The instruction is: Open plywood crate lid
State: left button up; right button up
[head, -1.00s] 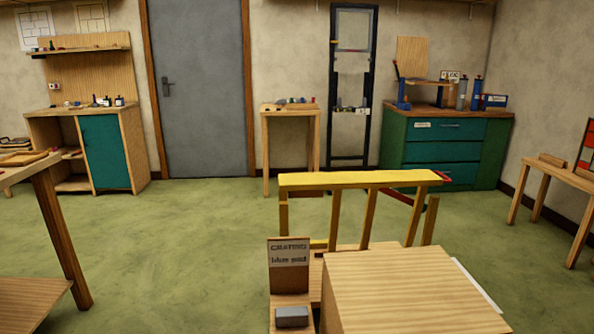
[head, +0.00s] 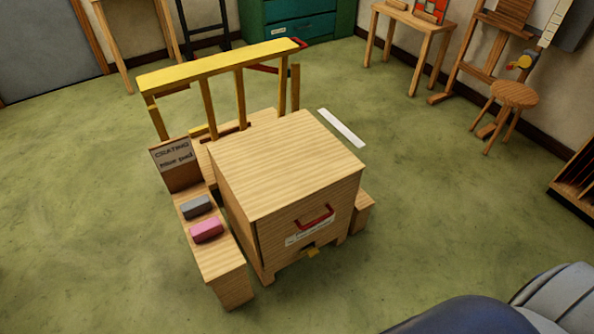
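The plywood crate (head: 318,232) stands in the middle of the head view, on a wooden stand above the green floor. Its flat top (head: 287,160) shows no visible gap and looks closed. I cannot tell whether that yellow piece is a latch. The crate's inside is hidden. Neither of my grippers shows in the view.
A low bench (head: 222,258) along the crate's left side holds a grey block (head: 197,207), a pink block (head: 206,229) and a "CRATING" sign (head: 174,158). A yellow-topped rack (head: 220,64) stands behind. A white strip (head: 341,127) lies right. A stool (head: 514,94) stands farther right; floor in front is open.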

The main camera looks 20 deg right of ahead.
aim_at(291, 177)
jog(key=z, duration=0.8)
jog(key=i+z, duration=0.1)
jog(key=i, duration=0.25)
